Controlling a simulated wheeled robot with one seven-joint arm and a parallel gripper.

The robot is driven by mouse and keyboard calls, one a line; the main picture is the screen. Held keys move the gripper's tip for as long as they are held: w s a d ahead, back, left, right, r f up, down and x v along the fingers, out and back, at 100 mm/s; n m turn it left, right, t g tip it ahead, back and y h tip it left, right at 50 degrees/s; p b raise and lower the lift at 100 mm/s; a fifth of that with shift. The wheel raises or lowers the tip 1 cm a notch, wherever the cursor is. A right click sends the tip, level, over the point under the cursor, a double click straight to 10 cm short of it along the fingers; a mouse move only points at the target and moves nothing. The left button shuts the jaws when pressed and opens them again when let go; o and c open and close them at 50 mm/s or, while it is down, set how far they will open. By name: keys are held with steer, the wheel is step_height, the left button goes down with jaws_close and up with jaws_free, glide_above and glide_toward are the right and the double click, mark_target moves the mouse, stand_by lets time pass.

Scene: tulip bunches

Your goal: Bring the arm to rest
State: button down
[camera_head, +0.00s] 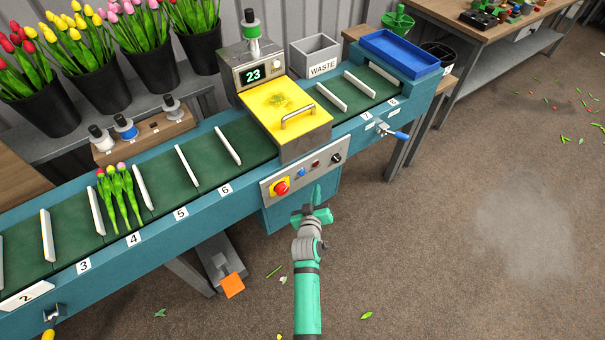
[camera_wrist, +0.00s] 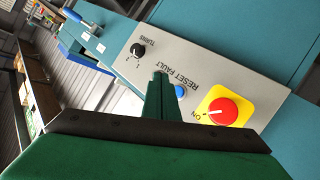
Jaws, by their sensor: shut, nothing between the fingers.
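My gripper (camera_head: 314,200) is shut and empty at the end of my green and grey arm. It is in front of the conveyor's control panel (camera_head: 305,173), below and to the right of the red emergency button (camera_head: 280,187). I cannot tell whether the fingertips touch the panel.
The teal conveyor (camera_head: 160,235) runs across the view with a tulip bunch (camera_head: 119,193) in a slot near 4. A yellow-topped machine (camera_head: 285,112) displays 23. A grey waste bin (camera_head: 314,57) and blue tray (camera_head: 400,50) stand behind. The floor (camera_head: 450,230) at right is mostly clear.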

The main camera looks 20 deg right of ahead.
stand_by(0.4)
steer(key=s+a+y, duration=0.1)
steer(key=s+a, duration=0.3)
steer(key=s, duration=0.4)
steer(key=s+a+t+y, duration=0.1)
steer(key=s+a, duration=0.4)
steer(key=s, duration=0.3)
steer(key=s+a+y, duration=0.1)
steer(key=s+a, duration=0.3)
steer(key=s, duration=0.4)
steer(key=s+a+r+y, duration=0.1)
steer(key=s+a+r, duration=0.2)
steer(key=s+r, duration=0.4)
steer(key=s+a+r+t+y, duration=0.1)
steer(key=s+a+r, duration=0.2)
steer(key=s+r, duration=0.4)
steer(key=s, duration=0.5)
steer(key=shift+a+r+m+y, duration=0.2)
steer(key=shift+r+m+y, duration=0.2)
